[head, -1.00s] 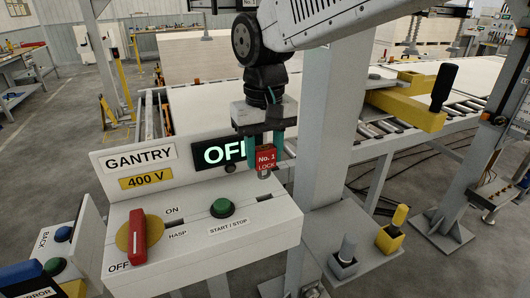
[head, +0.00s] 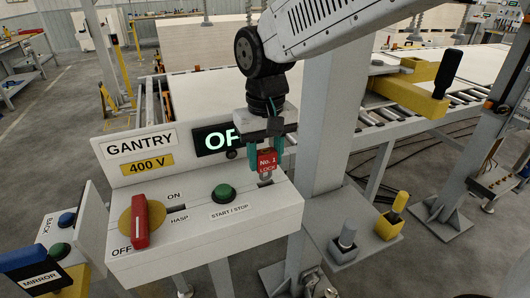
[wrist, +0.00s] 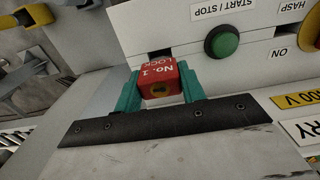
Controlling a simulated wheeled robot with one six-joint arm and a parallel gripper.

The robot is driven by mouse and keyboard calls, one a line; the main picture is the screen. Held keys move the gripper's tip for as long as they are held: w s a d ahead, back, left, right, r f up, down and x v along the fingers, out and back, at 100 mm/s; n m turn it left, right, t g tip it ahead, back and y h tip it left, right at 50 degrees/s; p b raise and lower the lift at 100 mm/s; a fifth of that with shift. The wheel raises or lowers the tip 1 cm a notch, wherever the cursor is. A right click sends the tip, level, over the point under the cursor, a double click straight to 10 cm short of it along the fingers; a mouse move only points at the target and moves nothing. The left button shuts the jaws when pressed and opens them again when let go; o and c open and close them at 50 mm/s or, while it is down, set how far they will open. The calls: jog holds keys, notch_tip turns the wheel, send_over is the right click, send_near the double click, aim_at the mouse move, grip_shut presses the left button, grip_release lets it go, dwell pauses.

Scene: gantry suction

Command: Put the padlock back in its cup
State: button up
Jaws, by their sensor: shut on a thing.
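The red padlock (head: 267,160), marked "No. 1 LOCK", is between the teal fingers of my gripper (head: 252,165). In the head view it hangs shackle-down in front of or above the right end of the control box (head: 240,225). In the wrist view the padlock (wrist: 160,78) shows its keyhole end, with a finger of my gripper (wrist: 160,88) on each side. A grey cup (head: 343,256) and a yellow cup (head: 387,230) stand on the shelf at right. Each has a matching handle sticking up. I cannot tell which cup is the padlock's.
The control box carries a red switch handle (head: 140,223) pointing at OFF and a green button (head: 224,194). A grey post (head: 330,130) stands close to the right of my gripper. The shelf (head: 325,228) has bare room beside the cups.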

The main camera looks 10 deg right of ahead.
aim_at(265, 170)
jog(key=shift+f, duration=1.85)
jog(key=o, duration=1.1)
jog(key=shift+f, duration=0.1)
jog(key=shift+o, duration=0.2)
jog(key=shift+r, duration=3.9)
